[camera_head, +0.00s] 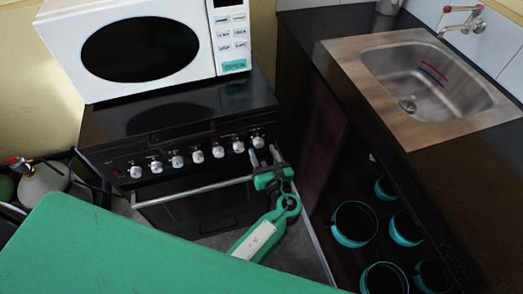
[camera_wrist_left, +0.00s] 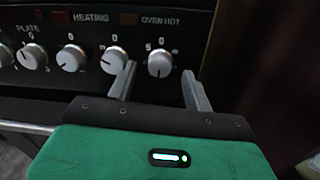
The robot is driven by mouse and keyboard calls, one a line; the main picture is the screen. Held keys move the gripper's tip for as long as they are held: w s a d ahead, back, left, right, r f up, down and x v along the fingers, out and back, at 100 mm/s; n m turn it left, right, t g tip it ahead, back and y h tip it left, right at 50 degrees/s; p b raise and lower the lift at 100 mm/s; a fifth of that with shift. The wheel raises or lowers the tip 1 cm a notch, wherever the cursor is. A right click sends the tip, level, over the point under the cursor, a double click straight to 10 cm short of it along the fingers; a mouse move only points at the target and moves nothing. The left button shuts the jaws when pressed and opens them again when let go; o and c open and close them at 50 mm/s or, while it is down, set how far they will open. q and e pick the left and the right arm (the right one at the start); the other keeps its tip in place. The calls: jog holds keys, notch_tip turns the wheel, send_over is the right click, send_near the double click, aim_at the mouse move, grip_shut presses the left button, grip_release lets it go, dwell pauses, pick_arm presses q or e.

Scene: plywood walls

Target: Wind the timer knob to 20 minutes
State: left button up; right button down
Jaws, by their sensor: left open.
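The stove's front panel carries a row of round white knobs. The rightmost knob (camera_head: 258,142), with small marks including a 0 and a 5 around it, looks like the timer knob; its name is not readable. It shows large in the left wrist view (camera_wrist_left: 160,62), its dark pointer line aimed roughly downward. My left gripper (camera_head: 264,152) is open and empty in front of this knob. In the left wrist view its fingers (camera_wrist_left: 159,72) appear one to each side of the knob, apart from it; their depth is hard to judge. My right gripper is not in view.
A neighbouring knob (camera_wrist_left: 113,60) is close to the left finger. The oven handle bar (camera_head: 190,191) runs below the panel. A white microwave (camera_head: 205,70) stands on the stove. A dark counter (camera_head: 300,60) with a sink (camera_head: 425,85) is to the right, with pots (camera_head: 354,224) below.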

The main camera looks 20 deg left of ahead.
pick_arm(q)
jog(key=shift+x, duration=0.95)
jog(key=shift+w+a, duration=0.1)
jog(key=shift+w, duration=0.05)
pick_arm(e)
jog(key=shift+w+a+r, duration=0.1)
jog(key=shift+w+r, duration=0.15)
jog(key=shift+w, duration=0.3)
pick_arm(q)
jog(key=c, duration=1)
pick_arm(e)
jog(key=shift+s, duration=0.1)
pick_arm(q)
jog(key=shift+o, duration=0.2)
jog(key=o, duration=1)
jog(key=shift+c, duration=0.2)
